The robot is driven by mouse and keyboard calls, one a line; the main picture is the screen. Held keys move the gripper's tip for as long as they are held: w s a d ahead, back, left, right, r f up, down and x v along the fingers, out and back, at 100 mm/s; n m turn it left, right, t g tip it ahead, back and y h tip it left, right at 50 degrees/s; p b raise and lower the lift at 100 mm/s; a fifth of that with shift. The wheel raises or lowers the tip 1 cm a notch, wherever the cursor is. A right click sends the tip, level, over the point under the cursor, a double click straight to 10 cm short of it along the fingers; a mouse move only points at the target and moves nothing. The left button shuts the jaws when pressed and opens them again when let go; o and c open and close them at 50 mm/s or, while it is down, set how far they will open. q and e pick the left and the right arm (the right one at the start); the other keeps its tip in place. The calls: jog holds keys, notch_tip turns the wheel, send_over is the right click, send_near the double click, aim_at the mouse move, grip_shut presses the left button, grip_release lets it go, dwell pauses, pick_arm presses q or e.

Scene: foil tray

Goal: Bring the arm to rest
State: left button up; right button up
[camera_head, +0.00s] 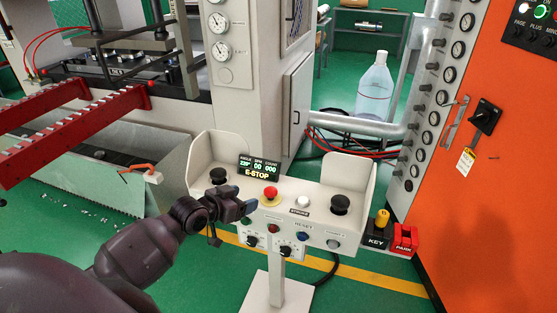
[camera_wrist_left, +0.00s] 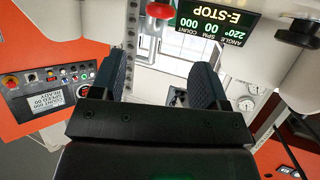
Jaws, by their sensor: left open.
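My left arm comes in from the lower left in the head view. Its gripper (camera_head: 246,208) is at the left part of the grey control console (camera_head: 318,205), in front of it and just below and left of the red mushroom button (camera_head: 270,193). Whether it touches the console I cannot tell. In the left wrist view the two dark fingers of the gripper (camera_wrist_left: 160,82) stand apart with nothing between them. The red button (camera_wrist_left: 160,10) and the display (camera_wrist_left: 215,22) reading E-STOP show beyond the fingers. My right gripper is not in view.
A black palm button (camera_head: 340,203) sits at the console's right. A yellow key switch (camera_head: 381,219) and a red PARK block (camera_head: 404,238) are beside it. Red rails (camera_head: 75,122) stand at the left, an orange cabinet (camera_head: 500,150) at the right.

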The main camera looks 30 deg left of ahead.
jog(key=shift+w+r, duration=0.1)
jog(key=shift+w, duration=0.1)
pick_arm(q)
jog(key=shift+r, duration=0.1)
jog(key=s+d+f+g+y, duration=0.1)
jog(key=s+d+f, duration=0.5)
jog(key=s, duration=0.3)
jog(key=s+d+f+y, duration=0.1)
jog(key=s+d+f, duration=0.5)
jog(key=s, duration=0.3)
jog(key=shift+s+d+f+n+g, duration=0.2)
jog(key=shift+s+f+n+g, duration=0.2)
jog(key=shift+f, duration=0.45)
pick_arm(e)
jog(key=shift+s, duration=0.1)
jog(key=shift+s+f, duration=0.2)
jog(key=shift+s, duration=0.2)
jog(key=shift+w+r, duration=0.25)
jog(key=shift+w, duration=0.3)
